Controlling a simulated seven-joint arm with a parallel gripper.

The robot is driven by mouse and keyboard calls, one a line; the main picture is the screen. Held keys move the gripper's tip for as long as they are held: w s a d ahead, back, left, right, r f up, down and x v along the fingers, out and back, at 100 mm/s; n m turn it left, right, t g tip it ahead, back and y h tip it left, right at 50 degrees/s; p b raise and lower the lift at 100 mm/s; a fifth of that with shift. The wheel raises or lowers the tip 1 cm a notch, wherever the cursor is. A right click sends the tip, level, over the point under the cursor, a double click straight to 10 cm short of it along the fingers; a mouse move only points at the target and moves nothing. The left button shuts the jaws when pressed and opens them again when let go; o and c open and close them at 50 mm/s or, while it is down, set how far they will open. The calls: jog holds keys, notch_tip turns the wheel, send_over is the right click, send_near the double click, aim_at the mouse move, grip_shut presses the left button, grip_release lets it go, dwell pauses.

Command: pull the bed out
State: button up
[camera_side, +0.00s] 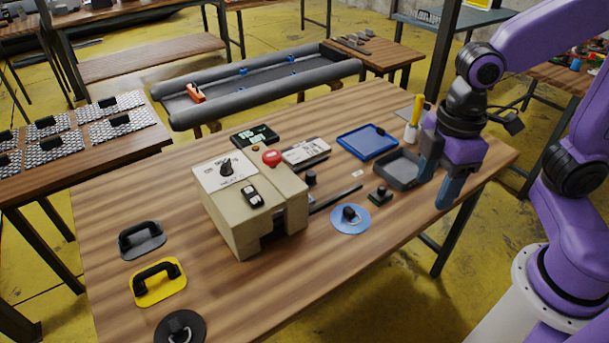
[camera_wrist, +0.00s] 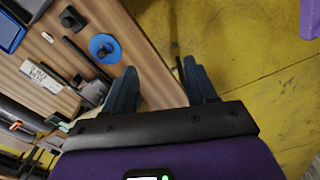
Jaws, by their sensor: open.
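A beige machine (camera_side: 250,205) with a selector knob, a rocker switch and a red button stands on the wooden table. A dark opening shows low in its front. A thin dark rail (camera_side: 336,199) runs out from its right side, with a small black knob (camera_side: 311,177) close to the machine. Which part is the bed I cannot tell for certain. My gripper (camera_side: 433,192) is open and empty at the table's right end, well apart from the machine. In the wrist view its two fingers (camera_wrist: 160,85) stand wide apart over the table edge and floor.
A blue disc (camera_side: 350,219) with a black knob and a small black knobbed block (camera_side: 380,195) lie between machine and gripper. A grey tray (camera_side: 390,182) and blue tray (camera_side: 354,151) lie behind. Handled pads (camera_side: 170,294) lie at the left front. The table's front right is clear.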

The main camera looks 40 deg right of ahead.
jog(key=w+a+n, duration=0.1)
jog(key=w+a, duration=0.3)
jog(key=w, duration=0.6)
jog(key=n, duration=0.3)
send_over(311, 173)
notch_tip(311, 173, down, 6)
jog(key=f, duration=0.1)
notch_tip(311, 173, down, 16)
jog(key=shift+f, duration=0.1)
jog(key=shift+c, duration=0.4)
grip_shut()
